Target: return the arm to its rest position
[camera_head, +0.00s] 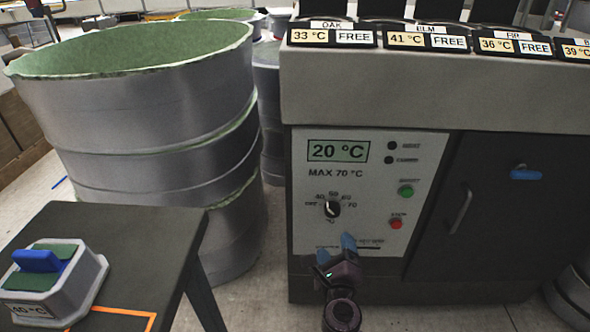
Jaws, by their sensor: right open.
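My right gripper (336,250) is at the bottom centre, in front of the lower part of the pale control panel (425,160). Its dark wrist comes up from the bottom edge, and its two blue fingertips are apart with nothing seen between them. It is below the black temperature knob (332,209) and hides part of the panel's lower markings. I cannot tell whether the fingertips touch the panel. My left gripper is not in view.
The grey cabinet (430,85) fills the right side, with a display (338,151) reading 20 °C and a door handle (460,210). Stacked round moulds (140,110) stand at left. A dark table (150,235) holds a small mould (55,285) with a blue handle, labelled 40 °C.

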